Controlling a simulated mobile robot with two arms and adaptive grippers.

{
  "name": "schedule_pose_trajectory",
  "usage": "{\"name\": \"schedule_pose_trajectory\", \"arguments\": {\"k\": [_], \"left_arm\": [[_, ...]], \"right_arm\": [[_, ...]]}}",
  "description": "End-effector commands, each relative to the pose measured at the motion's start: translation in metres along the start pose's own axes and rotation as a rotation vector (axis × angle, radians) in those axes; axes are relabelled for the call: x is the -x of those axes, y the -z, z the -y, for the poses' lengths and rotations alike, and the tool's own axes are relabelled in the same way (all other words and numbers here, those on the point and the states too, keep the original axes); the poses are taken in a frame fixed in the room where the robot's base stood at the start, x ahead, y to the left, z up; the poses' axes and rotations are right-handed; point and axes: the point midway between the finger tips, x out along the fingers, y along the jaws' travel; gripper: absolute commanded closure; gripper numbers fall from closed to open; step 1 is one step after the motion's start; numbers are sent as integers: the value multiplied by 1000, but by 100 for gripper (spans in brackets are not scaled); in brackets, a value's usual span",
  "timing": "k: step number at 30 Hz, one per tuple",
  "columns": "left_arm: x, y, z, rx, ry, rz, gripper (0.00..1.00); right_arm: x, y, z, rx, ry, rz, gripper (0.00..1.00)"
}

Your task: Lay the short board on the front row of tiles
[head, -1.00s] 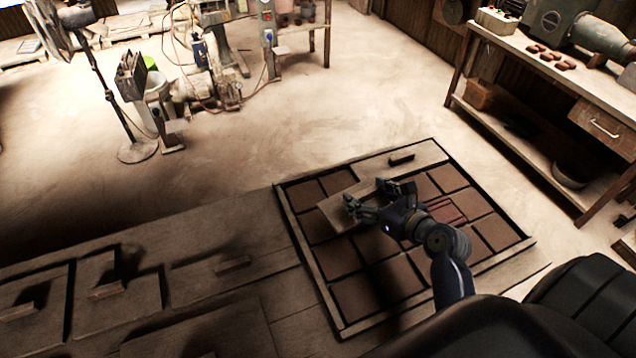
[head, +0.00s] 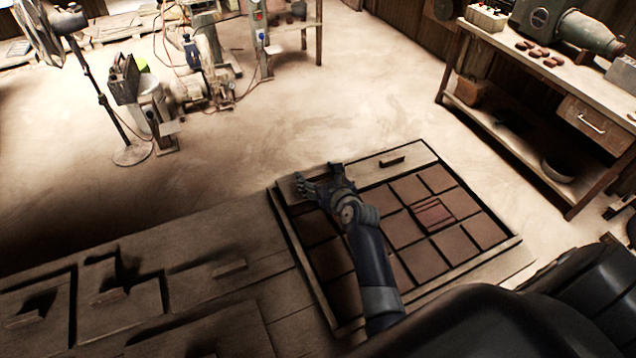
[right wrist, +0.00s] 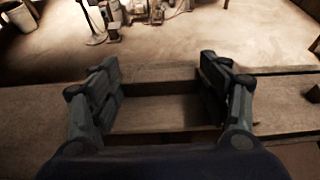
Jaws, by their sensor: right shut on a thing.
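The short board (head: 288,187) is at the far left corner of the tile frame (head: 464,267), over the far row. It also shows in the right wrist view (right wrist: 155,120). My right gripper (head: 318,186) is at the board, its two fingers (right wrist: 160,84) set wide on either end of the board's dark grip bar and shut on it. Brown tiles (head: 408,189) fill the frame in rows. Whether the board touches the tiles or hovers just above cannot be told. My left gripper is not in view.
A longer board (head: 412,156) with a dark handle lies along the far edge, right of the gripper. Boards with handles (head: 108,296) lie at left.

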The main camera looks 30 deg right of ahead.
Motion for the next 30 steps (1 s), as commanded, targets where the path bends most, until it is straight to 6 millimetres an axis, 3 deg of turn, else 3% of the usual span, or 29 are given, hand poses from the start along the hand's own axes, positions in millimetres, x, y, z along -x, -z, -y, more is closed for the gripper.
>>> {"name": "schedule_pose_trajectory", "arguments": {"k": [8, 26, 27, 29, 30], "left_arm": [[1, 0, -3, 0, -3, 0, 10], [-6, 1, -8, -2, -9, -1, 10], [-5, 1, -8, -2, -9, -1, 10], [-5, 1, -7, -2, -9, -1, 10], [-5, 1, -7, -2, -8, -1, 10]], "right_arm": [[-12, 30, 2, 2, 2, -2, 58], [-16, 41, 1, -2, 2, 0, 58], [-16, 41, 1, -1, 2, -2, 25], [-16, 41, 1, -1, 2, -2, 12], [-16, 41, 1, -1, 2, -2, 10]]}}
